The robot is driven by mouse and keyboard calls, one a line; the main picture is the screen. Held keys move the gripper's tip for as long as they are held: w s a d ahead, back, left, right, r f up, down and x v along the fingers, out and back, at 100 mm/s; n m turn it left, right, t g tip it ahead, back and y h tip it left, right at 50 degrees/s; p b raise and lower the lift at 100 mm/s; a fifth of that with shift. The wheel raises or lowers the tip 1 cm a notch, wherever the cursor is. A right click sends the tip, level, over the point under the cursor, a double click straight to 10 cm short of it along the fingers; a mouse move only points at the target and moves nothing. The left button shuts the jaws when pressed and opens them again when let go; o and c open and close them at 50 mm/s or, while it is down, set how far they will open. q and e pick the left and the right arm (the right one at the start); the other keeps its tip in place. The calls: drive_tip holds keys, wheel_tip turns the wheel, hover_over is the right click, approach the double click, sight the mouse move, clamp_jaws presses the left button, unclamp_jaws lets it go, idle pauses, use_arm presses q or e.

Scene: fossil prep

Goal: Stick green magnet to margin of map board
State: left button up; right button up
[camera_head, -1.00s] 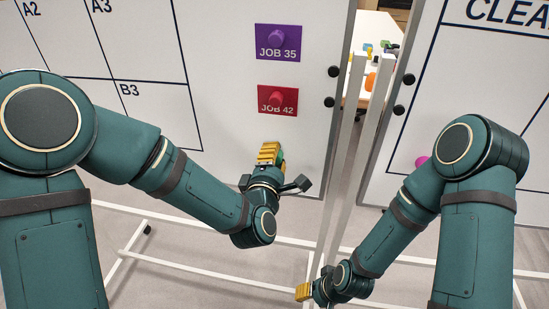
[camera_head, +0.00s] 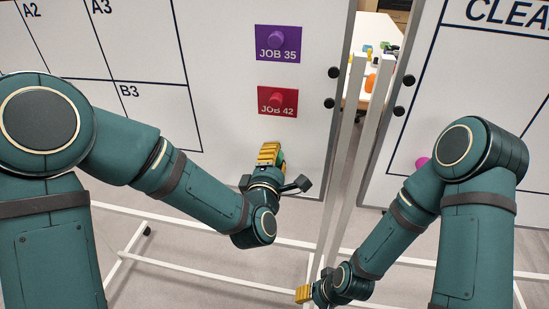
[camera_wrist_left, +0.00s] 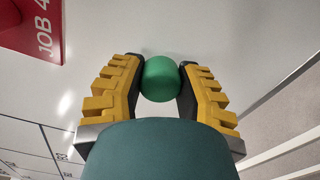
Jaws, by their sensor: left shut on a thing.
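The green magnet (camera_wrist_left: 160,78) shows as a round green knob between the yellow and black fingers of my left gripper (camera_wrist_left: 161,84). The fingers are shut on it from both sides. In the head view my left gripper (camera_head: 270,154) is at the map board's (camera_head: 222,82) right margin, below the red JOB 42 card, and mostly hides the magnet. I cannot tell whether the magnet touches the board. My right gripper (camera_head: 304,293) is low, near the gap between the boards; its finger opening is not clear.
A purple JOB 35 card (camera_head: 278,55) and a red JOB 42 card (camera_head: 263,101), each with a knob, are on the margin. The grid lies to the left. A second white board (camera_head: 402,160) stands at right, with white frame posts (camera_head: 345,165) between.

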use_arm(q)
drive_tip(key=shift+w+d, duration=0.15)
drive_tip(key=shift+w, duration=0.5)
idle(0.5)
drive_tip(key=o, duration=0.8)
drive_tip(key=shift+o, duration=0.2)
drive_tip(key=shift+s, duration=0.1)
drive_tip(key=v, duration=0.6)
drive_tip(key=shift+s, duration=0.4)
